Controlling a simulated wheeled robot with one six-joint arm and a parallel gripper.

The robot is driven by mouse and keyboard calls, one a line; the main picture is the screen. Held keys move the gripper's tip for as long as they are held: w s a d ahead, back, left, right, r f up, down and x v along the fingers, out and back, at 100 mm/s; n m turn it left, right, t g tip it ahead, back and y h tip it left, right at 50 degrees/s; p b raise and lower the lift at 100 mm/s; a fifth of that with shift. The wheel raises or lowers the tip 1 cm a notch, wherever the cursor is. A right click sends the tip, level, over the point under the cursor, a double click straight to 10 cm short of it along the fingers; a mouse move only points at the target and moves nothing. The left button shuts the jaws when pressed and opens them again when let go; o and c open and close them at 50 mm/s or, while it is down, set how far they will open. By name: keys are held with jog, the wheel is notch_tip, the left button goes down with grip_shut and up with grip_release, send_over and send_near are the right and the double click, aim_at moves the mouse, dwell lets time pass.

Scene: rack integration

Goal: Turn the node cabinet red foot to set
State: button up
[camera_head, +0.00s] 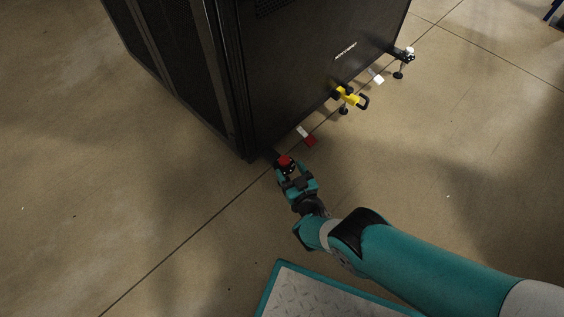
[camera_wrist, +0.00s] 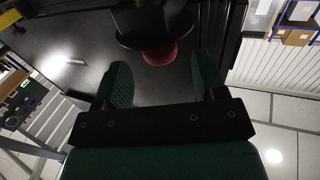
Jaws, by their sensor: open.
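The node cabinet (camera_head: 300,75) is a tall black rack with a dark side panel. Its red foot (camera_head: 285,161) is at the near bottom corner, right at the end of my gripper (camera_head: 287,172). In the wrist view the red foot (camera_wrist: 160,55) is a round red piece under a black disc, just beyond my fingertips. My gripper (camera_wrist: 160,82) is open there, with one green finger on each side and the foot roughly between them. I cannot tell whether the fingers touch it.
A yellow bracket (camera_head: 349,97) with a black handle sticks out of the cabinet base. Another foot (camera_head: 400,70) is at the far corner. A red and white tag (camera_head: 307,137) and a white tag (camera_head: 376,77) show along the base edge. The floor around is clear.

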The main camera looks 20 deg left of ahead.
aim_at(282, 157)
jog(key=b+x, duration=0.4)
jog(key=shift+w+a+f, duration=0.2)
jog(key=shift+w+f, duration=0.05)
jog(key=shift+w+a+r+b, duration=0.25)
jog(key=shift+w+a+b, duration=0.25)
jog(key=shift+b, duration=0.3)
jog(key=shift+s, duration=0.1)
jog(key=c, duration=0.9)
